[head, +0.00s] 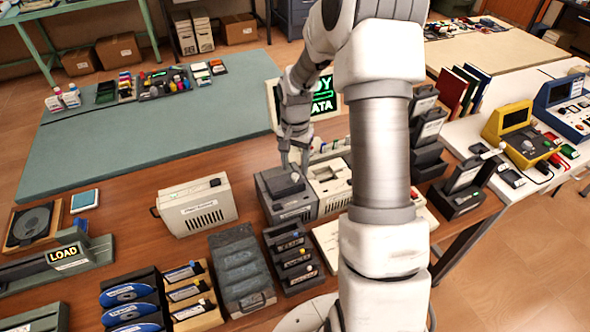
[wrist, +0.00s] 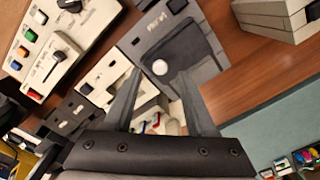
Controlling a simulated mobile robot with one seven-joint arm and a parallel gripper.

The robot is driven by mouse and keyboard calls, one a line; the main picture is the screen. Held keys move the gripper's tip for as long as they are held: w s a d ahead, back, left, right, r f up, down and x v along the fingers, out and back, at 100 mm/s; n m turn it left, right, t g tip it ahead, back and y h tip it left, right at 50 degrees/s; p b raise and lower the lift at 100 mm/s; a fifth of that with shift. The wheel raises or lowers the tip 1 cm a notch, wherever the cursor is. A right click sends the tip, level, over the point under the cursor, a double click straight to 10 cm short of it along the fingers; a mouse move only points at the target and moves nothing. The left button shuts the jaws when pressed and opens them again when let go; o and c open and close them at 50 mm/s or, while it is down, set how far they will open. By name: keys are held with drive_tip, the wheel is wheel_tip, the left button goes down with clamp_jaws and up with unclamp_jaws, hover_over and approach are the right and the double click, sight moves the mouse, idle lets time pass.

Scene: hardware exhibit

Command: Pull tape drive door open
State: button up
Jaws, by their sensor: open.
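The tape drive (head: 287,208) is a dark grey box on the brown table, left of a cream unit. Its darker door (head: 284,181) is on the top and looks closed or nearly so. In the wrist view the door (wrist: 185,58) is a dark panel in the grey drive (wrist: 138,42), with a round white knob (wrist: 160,67) near one edge. My gripper (head: 294,167) points down just above the drive. In the wrist view its open fingers (wrist: 160,76) appear on either side of the knob. Contact with the knob cannot be told.
The cream unit (head: 328,182) stands close against the drive's right side. A cream power-supply-like box (head: 197,207) stands to the left, with bare table between. Racks of cartridges (head: 292,258) stand in front. A screen (head: 323,97) with green letters is behind.

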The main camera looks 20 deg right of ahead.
sight(288, 181)
drive_tip(key=shift+f, duration=1.4)
drive_tip(key=shift+c, duration=0.3)
clamp_jaws()
drive_tip(key=shift+w, duration=0.1)
